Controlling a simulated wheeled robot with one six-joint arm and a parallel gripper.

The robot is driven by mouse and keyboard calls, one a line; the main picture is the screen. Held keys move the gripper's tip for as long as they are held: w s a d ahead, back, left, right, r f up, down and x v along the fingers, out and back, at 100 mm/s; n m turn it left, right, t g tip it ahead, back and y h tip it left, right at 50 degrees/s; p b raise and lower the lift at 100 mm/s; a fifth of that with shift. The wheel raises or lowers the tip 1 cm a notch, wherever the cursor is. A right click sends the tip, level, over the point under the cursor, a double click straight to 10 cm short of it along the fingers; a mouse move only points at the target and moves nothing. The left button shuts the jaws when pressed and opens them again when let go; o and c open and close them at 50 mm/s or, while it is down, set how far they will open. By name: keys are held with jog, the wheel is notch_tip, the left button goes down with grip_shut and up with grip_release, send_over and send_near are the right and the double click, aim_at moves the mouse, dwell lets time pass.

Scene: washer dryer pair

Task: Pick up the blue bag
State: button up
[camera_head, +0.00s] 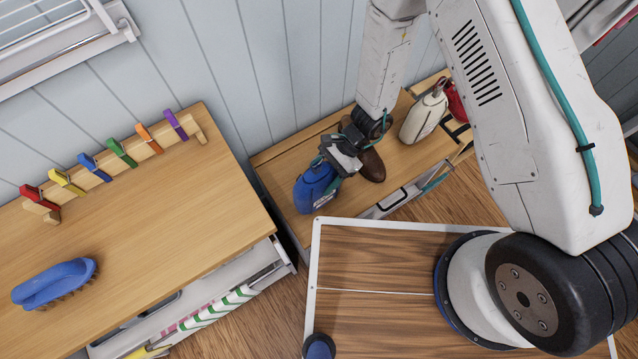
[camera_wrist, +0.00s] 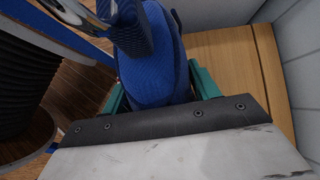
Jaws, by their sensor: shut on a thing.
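The blue bag (camera_head: 315,187) is at the left end of a low wooden bench (camera_head: 277,165) in the head view. My gripper (camera_head: 336,164) is at its upper right side and shut on it. In the wrist view the blue bag (camera_wrist: 158,58) fills the space between the teal fingers of my gripper (camera_wrist: 155,85). The gripper covers part of the bag. I cannot tell whether the bag's underside touches the bench.
A brown shoe (camera_head: 373,165), a cream bag (camera_head: 423,117) and a red bag (camera_head: 457,103) stand to the right on the bench. A higher wooden counter (camera_head: 160,215) at left holds a blue brush (camera_head: 55,283) and several coloured clothespins. A panelled wall is behind.

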aim_at(323, 159)
jog(key=shift+r, duration=0.1)
notch_tip(323, 159, up, 10)
jog(key=shift+f, duration=0.1)
dwell(0.5)
dwell(0.6)
